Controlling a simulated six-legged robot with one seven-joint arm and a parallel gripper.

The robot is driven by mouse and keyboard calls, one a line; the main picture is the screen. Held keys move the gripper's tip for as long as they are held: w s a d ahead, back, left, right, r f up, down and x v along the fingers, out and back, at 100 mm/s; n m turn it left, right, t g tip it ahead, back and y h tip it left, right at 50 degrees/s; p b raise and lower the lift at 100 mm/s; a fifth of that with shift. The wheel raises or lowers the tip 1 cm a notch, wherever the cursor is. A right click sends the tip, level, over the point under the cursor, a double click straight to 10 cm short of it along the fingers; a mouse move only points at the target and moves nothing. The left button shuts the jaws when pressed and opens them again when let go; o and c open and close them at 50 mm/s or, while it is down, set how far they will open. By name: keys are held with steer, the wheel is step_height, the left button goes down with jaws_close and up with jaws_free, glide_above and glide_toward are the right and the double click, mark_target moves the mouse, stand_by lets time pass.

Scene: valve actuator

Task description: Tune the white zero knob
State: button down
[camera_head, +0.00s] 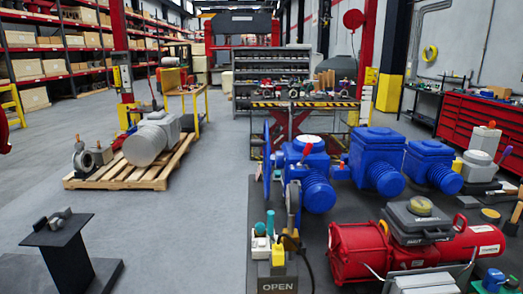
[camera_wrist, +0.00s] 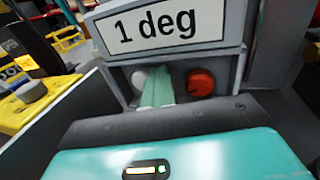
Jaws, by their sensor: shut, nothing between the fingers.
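In the wrist view, a grey unit carries a white display (camera_wrist: 165,27) that reads "1 deg". Below it, in a dark recess, are a white knob (camera_wrist: 139,80) on the left and a red knob (camera_wrist: 200,82) on the right. My gripper (camera_wrist: 157,80) has pale green fingers, shut with nothing between them. They reach into the recess between the two knobs, close beside the white one, and cover part of its right side. I cannot tell whether they touch it. I cannot make out the knobs in the head view.
A yellow box (camera_wrist: 18,108) with a grey knob stands at the left in the wrist view. In the head view, an "OPEN" sign (camera_head: 278,286), blue actuators (camera_head: 372,165) and a red actuator (camera_head: 360,250) crowd the right. The floor (camera_head: 190,235) at left centre is clear.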

steer(key=shift+s+d+r, duration=0.1)
steer(key=shift+d, duration=0.15)
steer(key=shift+a+v, duration=0.2)
steer(key=shift+v, duration=0.75)
steer(key=shift+a+v, duration=0.25)
steer(key=shift+v, duration=0.7)
steer(key=shift+a+v, duration=0.2)
steer(key=shift+v, duration=0.8)
steer(key=shift+s, duration=0.15)
